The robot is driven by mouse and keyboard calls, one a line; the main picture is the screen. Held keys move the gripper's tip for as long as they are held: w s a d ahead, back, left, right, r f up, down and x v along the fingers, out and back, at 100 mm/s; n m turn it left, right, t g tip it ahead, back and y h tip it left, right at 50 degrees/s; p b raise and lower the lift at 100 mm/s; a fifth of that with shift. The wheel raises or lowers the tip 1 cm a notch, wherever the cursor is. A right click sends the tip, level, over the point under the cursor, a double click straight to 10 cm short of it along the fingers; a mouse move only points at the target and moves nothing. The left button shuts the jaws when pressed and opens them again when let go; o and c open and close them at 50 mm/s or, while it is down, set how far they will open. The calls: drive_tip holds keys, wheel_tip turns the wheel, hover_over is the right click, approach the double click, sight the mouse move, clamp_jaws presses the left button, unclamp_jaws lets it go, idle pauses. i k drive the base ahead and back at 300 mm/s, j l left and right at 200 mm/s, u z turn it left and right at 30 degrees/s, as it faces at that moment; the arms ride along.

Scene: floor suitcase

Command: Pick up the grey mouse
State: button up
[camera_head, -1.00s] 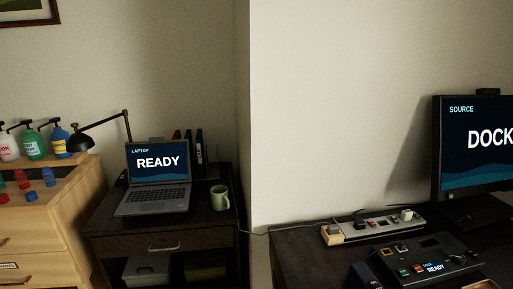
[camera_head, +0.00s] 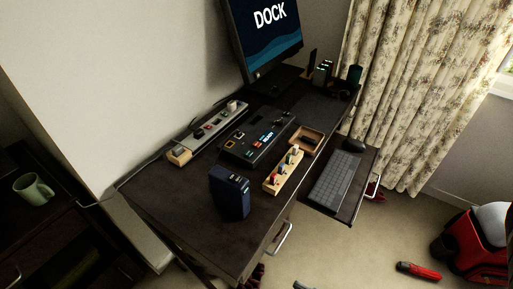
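A small dark rounded shape that looks like the mouse (camera_head: 354,145) sits at the far end of the pull-out keyboard tray (camera_head: 345,212), just beyond the grey keyboard (camera_head: 336,180). It looks dark grey or black in this light, and its details are too small to make out. The tray extends from the right side of the dark desk (camera_head: 165,200). My gripper does not show in the view.
A dark blue box (camera_head: 230,194), a wooden block with pegs (camera_head: 284,171), a control panel (camera_head: 258,139), a power strip (camera_head: 208,131) and a monitor (camera_head: 264,40) are on the desk. A red bag (camera_head: 478,240) and red tool (camera_head: 418,271) lie on the floor at right.

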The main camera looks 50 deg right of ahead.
sight(354, 145)
drive_tip(key=i+j+z, duration=0.2)
drive_tip(key=i+j, duration=0.2)
drive_tip(key=i, duration=0.2)
drive_tip(key=i+j+z, duration=0.1)
drive_tip(key=j+z, duration=0.25)
drive_tip(key=j, duration=0.15)
drive_tip(key=j+z, duration=0.3)
drive_tip(key=j, duration=0.25)
drive_tip(key=j+z, duration=0.35)
drive_tip(key=j, duration=0.2)
drive_tip(key=j+z, duration=0.35)
drive_tip(key=j, duration=0.2)
drive_tip(key=k+j+z, duration=0.2)
drive_tip(key=j+z, duration=0.15)
drive_tip(key=k+j+z, duration=0.3)
drive_tip(key=j, duration=0.3)
drive_tip(key=k+z, duration=0.2)
drive_tip(key=i+l+z, duration=0.55)
drive_tip(key=i, duration=0.2)
drive_tip(key=i+l+z, duration=0.3)
drive_tip(key=i+j+z, duration=0.1)
drive_tip(key=i+z, duration=0.2)
drive_tip(key=i, duration=0.25)
drive_tip(key=i+l+u, duration=0.1)
drive_tip(key=i+u, duration=0.4)
drive_tip(key=i+l+u, duration=0.3)
drive_tip(key=u, duration=0.2)
drive_tip(key=i, duration=0.05)
